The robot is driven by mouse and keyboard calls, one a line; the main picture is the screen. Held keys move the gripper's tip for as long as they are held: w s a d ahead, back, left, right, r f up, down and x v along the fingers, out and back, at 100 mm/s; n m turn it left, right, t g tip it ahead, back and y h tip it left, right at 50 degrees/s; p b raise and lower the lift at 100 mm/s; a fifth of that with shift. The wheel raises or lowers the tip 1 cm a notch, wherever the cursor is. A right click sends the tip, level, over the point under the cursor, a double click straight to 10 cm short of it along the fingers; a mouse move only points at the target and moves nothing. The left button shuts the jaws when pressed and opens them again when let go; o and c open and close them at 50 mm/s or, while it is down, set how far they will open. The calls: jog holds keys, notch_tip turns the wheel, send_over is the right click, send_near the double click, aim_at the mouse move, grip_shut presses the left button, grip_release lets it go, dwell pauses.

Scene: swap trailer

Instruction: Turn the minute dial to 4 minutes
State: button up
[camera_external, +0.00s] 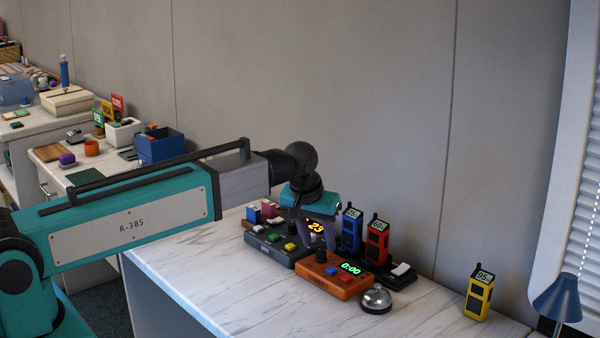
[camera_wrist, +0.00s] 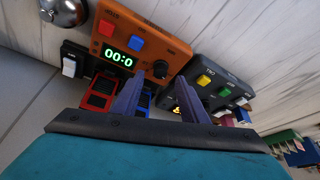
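The orange timer box (camera_external: 335,284) sits on the marble-patterned counter. Its green display (camera_external: 351,268) reads 0:00. Its black minute dial (camera_external: 321,257) stands near its left end. In the wrist view the orange box (camera_wrist: 150,42) appears upside down, with the dial (camera_wrist: 160,69) beside the display (camera_wrist: 118,58). My gripper (camera_wrist: 159,76) is open, with its two grey fingers apart and the dial appearing between their tips. In the external view my gripper (camera_external: 314,243) points down above the gap between the orange box and the grey box. Contact with the dial cannot be told.
A dark grey box (camera_external: 270,247) with coloured buttons stands left of the orange box. Blue (camera_external: 351,231) and red (camera_external: 376,240) handsets stand behind. A silver bell (camera_external: 376,299) is at the right front. A yellow handset (camera_external: 479,293) stands farther right. The front counter is clear.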

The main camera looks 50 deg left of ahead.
aim_at(321, 251)
jog(key=shift+x, duration=1.75)
grip_shut()
